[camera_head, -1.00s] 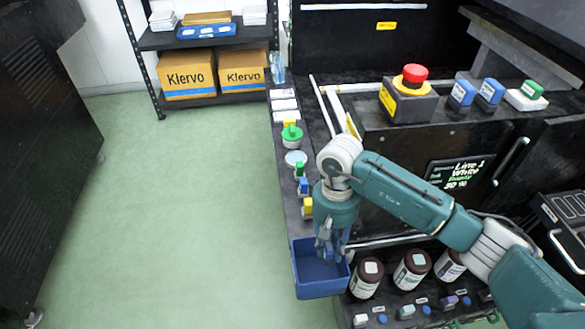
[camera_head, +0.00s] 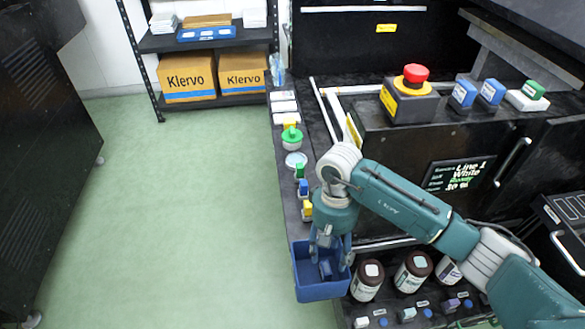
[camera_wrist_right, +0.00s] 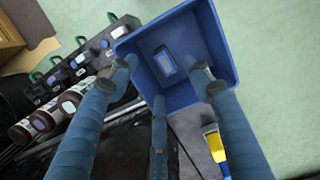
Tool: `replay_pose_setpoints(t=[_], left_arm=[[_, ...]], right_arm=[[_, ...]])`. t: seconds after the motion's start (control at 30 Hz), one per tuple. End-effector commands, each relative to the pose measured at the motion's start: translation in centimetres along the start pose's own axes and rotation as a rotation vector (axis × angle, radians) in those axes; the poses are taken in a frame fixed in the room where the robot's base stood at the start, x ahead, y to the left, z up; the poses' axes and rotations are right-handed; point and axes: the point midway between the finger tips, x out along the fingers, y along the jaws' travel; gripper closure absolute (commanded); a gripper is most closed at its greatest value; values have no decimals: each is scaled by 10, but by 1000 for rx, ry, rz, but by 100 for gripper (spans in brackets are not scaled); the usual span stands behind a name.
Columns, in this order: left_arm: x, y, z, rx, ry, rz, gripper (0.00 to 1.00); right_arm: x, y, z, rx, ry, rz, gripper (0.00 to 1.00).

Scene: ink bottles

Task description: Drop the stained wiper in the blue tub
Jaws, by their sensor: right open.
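The blue tub (camera_head: 313,285) stands at the left front corner of the bench and also shows in the right wrist view (camera_wrist_right: 216,32). My right gripper (camera_head: 330,258) points down at the tub with its fingers spread. In the right wrist view its fingers (camera_wrist_right: 165,85) are apart, with nothing held between them. A small blue item with a pale grey patch (camera_wrist_right: 166,62) lies on the tub floor. It may be the wiper, but I cannot make out a stain. My left gripper is out of view.
Brown bottles with white labels (camera_head: 412,272) stand right of the tub. Small coloured-cap bottles (camera_head: 303,187) and a green-lidded pot (camera_head: 292,137) line the bench's left edge. The green floor at left is clear.

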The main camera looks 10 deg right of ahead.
Motion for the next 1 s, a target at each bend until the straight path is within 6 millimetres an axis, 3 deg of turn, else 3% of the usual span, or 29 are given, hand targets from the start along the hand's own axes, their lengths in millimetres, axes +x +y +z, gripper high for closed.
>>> replay_pose_setpoints(t=[0.17,0.5,0.7,1.0], left_arm=[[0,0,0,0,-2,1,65],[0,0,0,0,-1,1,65],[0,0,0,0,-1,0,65],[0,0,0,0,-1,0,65]], right_arm=[[-12,0,-2,0,5,0,50],[-80,0,-2,0,5,0,50],[-110,0,-1,1,2,0,50],[-120,0,0,0,-1,0,50]])
